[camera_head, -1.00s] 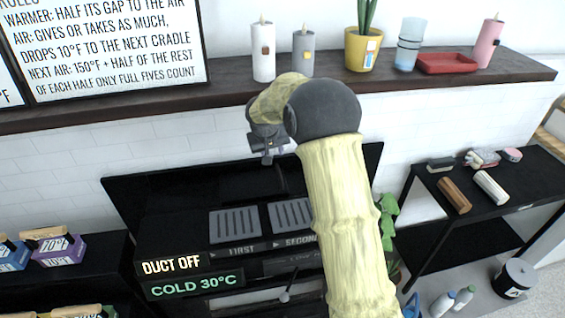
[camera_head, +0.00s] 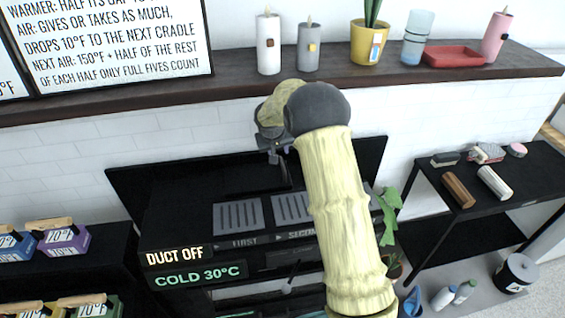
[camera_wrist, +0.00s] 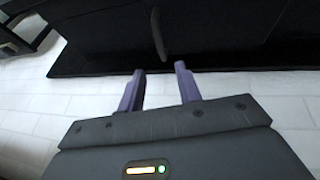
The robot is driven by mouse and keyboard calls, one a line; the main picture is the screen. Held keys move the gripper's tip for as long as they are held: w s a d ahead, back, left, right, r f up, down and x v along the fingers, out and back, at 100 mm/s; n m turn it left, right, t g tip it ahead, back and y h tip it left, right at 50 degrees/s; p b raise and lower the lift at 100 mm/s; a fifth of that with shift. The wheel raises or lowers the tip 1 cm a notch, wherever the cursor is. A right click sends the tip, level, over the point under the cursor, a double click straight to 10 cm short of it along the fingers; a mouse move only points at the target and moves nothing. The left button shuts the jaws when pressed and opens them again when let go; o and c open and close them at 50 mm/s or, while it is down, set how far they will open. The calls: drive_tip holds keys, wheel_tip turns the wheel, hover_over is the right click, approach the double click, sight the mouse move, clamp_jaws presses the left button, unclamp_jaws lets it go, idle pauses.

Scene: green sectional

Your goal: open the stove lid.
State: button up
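The stove (camera_head: 180,228) is a black unit below the wall shelf, with "DUCT OFF" and "COLD 30°C" displays and two slotted plates marked FIRST and SECOND. A wide glossy black panel, seemingly its lid (camera_head: 135,184), stands tilted up behind the plates, against the white brick wall. My gripper (camera_head: 284,172) is in front of this panel, partly hidden by my arm. In the wrist view my gripper (camera_wrist: 160,72) has two purple fingers apart with nothing seen between them. Their tips are at the panel's edge (camera_wrist: 230,68); I cannot tell if they touch.
The dark wall shelf (camera_head: 150,103) above holds candles, a yellow plant pot (camera_head: 368,46), a cup and a red tray (camera_head: 453,57). A black side table (camera_head: 450,222) with several small objects stands right. Colored boxes (camera_head: 62,240) sit left. A plant is right of the stove.

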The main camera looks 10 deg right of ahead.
sight(283, 165)
drive_tip(key=x, duration=0.5)
drive_tip(key=p+x, duration=0.1)
drive_tip(key=x, duration=0.4)
drive_tip(key=shift+w+a+r, duration=0.1)
drive_tip(key=shift+w+a, duration=0.05)
drive_tip(key=shift+w, duration=0.05)
drive_tip(key=shift+a+f, duration=0.1)
drive_tip(key=shift+f, duration=0.25)
drive_tip(key=shift+w+f+p, duration=0.15)
drive_tip(key=shift+f+p, duration=0.1)
drive_tip(key=shift+p, duration=0.05)
drive_tip(key=shift+d+f, duration=0.2)
drive_tip(key=shift+d, duration=0.35)
drive_tip(key=shift+a, duration=0.2)
clamp_jaws()
